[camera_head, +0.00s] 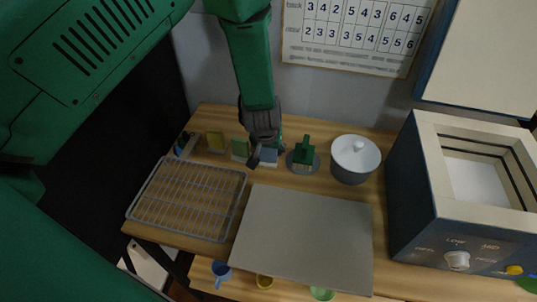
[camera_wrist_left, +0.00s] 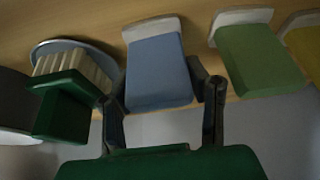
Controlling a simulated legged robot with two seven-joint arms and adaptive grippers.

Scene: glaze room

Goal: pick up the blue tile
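The blue tile (camera_head: 269,156) stands in a pale holder at the back of the wooden table. In the left wrist view the blue tile (camera_wrist_left: 158,68) is upright between the two fingers of my left gripper (camera_wrist_left: 160,88). One finger is on each side of it, with a narrow gap showing at the left finger. The right finger is very near the tile's edge; I cannot tell if it touches. My left gripper (camera_head: 265,150) also shows in the head view, reaching down over the tile and hiding part of it. My right gripper is not in view.
A green tile (camera_head: 240,150) and a yellow tile (camera_head: 215,141) stand to the left. A green-handled brush (camera_head: 304,150) on a round dish and a lidded pot (camera_head: 355,160) stand to the right. A wire rack (camera_head: 190,198), a grey board (camera_head: 305,233) and a kiln (camera_head: 425,190) surround them.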

